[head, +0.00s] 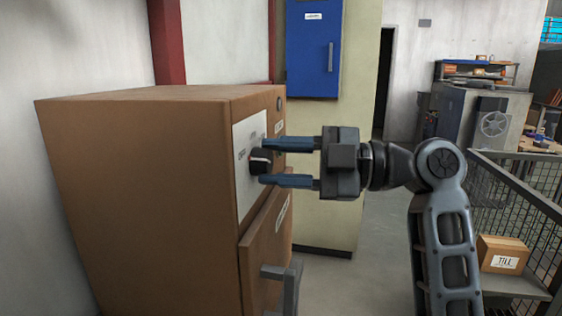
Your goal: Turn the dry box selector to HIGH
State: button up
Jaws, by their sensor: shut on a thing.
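The dry box (150,190) is a large brown cabinet on the left with a pale selector panel (247,185) on its right-hand face. The selector (259,161) is a dark round knob with a light pointer mark on that panel. Labels are printed around the knob but are too small and slanted to read surely, so I cannot tell which setting the pointer is at. My gripper (263,162) reaches in from the right, with its blue fingers above and below the knob, shut on it. The fingertips partly cover the panel's right side.
Below the panel is the dry box door (264,240) with a grey handle (283,280) sticking out. A blue wall cabinet (312,60) hangs behind. A mesh-sided cart (510,220) with a labelled carton (503,254) stands at the right. Grey floor shows between.

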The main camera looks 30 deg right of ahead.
jog(key=shift+c, duration=1.1)
jog(key=shift+f, duration=0.1)
